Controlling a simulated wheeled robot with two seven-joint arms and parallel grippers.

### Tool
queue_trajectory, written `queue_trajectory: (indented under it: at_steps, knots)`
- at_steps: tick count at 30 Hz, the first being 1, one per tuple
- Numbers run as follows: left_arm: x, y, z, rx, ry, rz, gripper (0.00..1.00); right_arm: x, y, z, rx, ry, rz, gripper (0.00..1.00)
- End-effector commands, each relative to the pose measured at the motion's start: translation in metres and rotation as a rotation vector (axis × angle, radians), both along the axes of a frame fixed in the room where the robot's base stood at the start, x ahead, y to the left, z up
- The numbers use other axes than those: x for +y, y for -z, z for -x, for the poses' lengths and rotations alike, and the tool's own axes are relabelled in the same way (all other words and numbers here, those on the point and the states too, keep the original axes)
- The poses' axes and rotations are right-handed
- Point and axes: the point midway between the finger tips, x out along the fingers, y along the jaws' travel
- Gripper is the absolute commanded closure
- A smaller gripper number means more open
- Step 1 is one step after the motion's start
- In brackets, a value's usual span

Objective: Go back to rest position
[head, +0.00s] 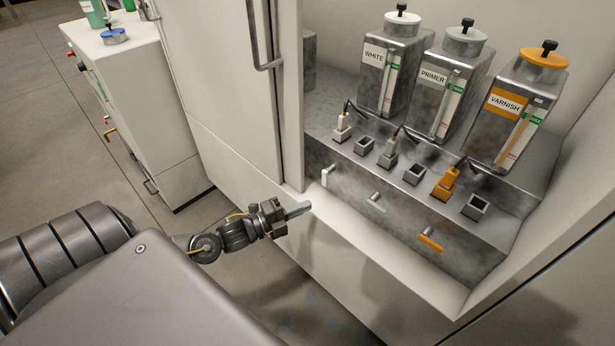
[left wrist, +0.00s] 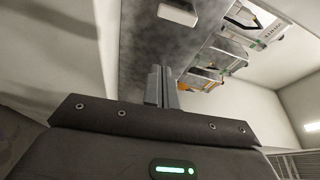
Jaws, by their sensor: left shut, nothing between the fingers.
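My left gripper (head: 298,209) is shut and empty. In the head view it points right, in front of the cabinet recess and apart from the white lever (head: 326,174). Its closed fingers also show in the left wrist view (left wrist: 161,86), with the metal block and tanks beyond them. My right gripper is not in view in either picture.
The recess holds a metal step with tanks labelled WHITE (head: 379,80), PRIMER (head: 435,95) and VARNISH (head: 508,118). Below are a grey lever (head: 376,203) and an orange lever (head: 431,240). A cabinet door (head: 225,70) stands left of the recess. Open floor (head: 90,165) lies farther left.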

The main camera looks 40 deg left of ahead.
Motion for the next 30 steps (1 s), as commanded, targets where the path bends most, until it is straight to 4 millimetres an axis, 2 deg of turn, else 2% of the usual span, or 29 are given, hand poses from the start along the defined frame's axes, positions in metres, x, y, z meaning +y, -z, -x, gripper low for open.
queue_trajectory:
  at_steps: [8,11,14,17,18,20,21,23,24,26,27,30]
  knots:
    - [0.001,0.001,0.000,0.005,-0.004,0.001,1.00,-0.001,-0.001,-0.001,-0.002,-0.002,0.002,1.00]
    - [0.009,0.015,-0.002,0.056,-0.042,0.020,1.00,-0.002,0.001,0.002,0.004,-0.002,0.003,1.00]
    - [0.028,0.054,-0.002,0.186,-0.138,0.073,1.00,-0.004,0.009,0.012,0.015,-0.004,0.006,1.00]
    - [0.053,0.117,0.014,0.389,-0.292,0.166,1.00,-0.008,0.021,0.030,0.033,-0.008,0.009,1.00]
    - [0.060,0.145,0.027,0.480,-0.362,0.212,1.00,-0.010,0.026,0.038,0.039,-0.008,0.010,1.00]
    - [0.069,0.187,0.052,0.614,-0.468,0.284,1.00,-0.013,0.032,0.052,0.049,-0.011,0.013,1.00]
    - [0.071,0.214,0.072,0.699,-0.537,0.329,1.00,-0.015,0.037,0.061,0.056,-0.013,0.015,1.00]
    - [0.070,0.250,0.106,0.823,-0.639,0.397,1.00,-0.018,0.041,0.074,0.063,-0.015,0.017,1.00]
    - [0.067,0.271,0.131,0.903,-0.705,0.440,1.00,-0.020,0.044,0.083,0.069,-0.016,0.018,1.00]
    - [0.057,0.300,0.171,1.018,-0.802,0.501,1.00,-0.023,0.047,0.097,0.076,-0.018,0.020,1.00]
    - [0.049,0.316,0.198,1.089,-0.864,0.537,1.00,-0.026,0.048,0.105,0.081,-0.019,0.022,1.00]
    - [0.025,0.346,0.263,1.250,-1.006,0.614,1.00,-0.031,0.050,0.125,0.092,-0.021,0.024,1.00]
